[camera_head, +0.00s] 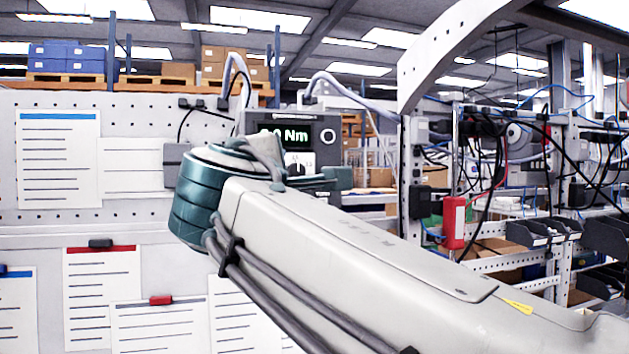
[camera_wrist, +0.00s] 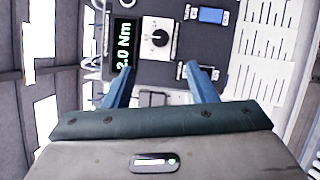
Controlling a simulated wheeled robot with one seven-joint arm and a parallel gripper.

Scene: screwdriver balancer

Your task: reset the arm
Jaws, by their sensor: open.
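My arm reaches up from the lower right across the head view and covers much of the middle. My gripper (camera_wrist: 161,84) shows in the wrist view with its two blue fingers spread apart and nothing between them. Beyond the fingers is a dark control unit with a lit display (camera_wrist: 124,45) reading 2.0 Nm and a black knob (camera_wrist: 158,38) on a white plate. In the head view the same control unit (camera_head: 328,125) stands behind my wrist, and its display is partly covered. The fingers themselves are hard to make out there.
A pegboard wall (camera_head: 155,125) with pinned paper sheets (camera_head: 59,160) fills the left. A metal rack with cables and a red device (camera_head: 453,222) stands at the right. Dark bins (camera_head: 548,232) sit on its shelf. Shelves with boxes are far behind.

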